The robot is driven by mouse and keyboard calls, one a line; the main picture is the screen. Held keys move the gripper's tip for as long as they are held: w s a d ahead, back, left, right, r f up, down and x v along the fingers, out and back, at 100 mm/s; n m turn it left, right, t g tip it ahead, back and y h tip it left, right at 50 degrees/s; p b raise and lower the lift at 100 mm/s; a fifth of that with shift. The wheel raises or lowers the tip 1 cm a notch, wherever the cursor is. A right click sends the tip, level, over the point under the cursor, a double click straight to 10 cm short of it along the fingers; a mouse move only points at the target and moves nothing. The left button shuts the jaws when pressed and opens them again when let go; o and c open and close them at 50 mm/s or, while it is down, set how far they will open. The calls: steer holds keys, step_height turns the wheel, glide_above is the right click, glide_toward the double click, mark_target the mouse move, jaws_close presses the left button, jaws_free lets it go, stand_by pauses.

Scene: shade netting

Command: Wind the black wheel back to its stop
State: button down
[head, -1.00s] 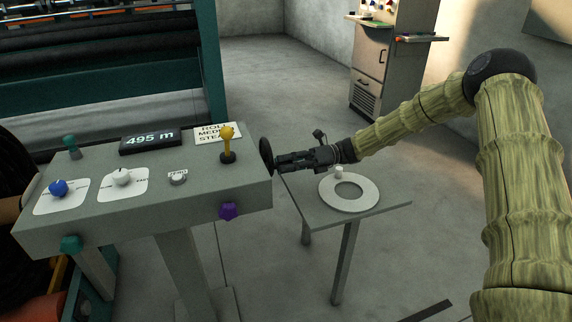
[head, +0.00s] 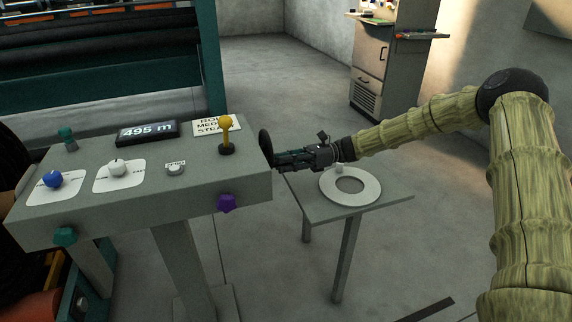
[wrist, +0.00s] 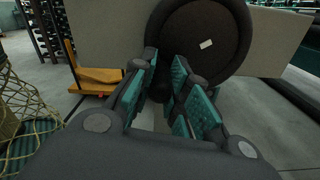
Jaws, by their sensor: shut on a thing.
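The black wheel (head: 265,142) is a disc on the right end wall of the grey console (head: 150,210). It fills the upper middle of the wrist view (wrist: 205,35), with a small white mark on its face. A dark handle (wrist: 160,90) stands out from the wheel's lower left part. My gripper (wrist: 165,72) is shut on this handle, its teal-padded fingers on both sides of it. In the head view my gripper (head: 281,160) reaches the wheel from the right, and its fingers hide the handle there.
The console top carries a yellow lever (head: 226,132), a blue knob (head: 53,180), a white knob (head: 117,168) and a display reading 495 m (head: 147,132). A purple knob (head: 227,203) is on its front. A small grey table (head: 310,207) with a white ring (head: 368,196) stands below my arm.

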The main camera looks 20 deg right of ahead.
steer(key=f+n+b, duration=0.1)
steer(key=n+b, duration=0.1)
steer(key=shift+w+f+n, duration=0.35)
steer(key=shift+f+n, duration=0.05)
steer(key=w+r+n+b, duration=0.2)
steer(key=w+n+b, duration=0.2)
steer(key=n+b, duration=0.7)
steer(key=w+r+n+b, duration=0.2)
steer(key=w+n+b, duration=0.45)
steer(key=n, duration=0.75)
steer(key=s+r+n+b, duration=0.2)
steer(key=s+n+b, duration=0.1)
steer(key=n+b, duration=0.5)
steer(key=s+r+n+b, duration=0.3)
steer(key=n+b, duration=0.4)
steer(key=n, duration=0.4)
steer(key=shift+s+r+n+b, duration=0.35)
steer(key=shift+s+n, duration=0.05)
steer(key=shift+s, duration=0.05)
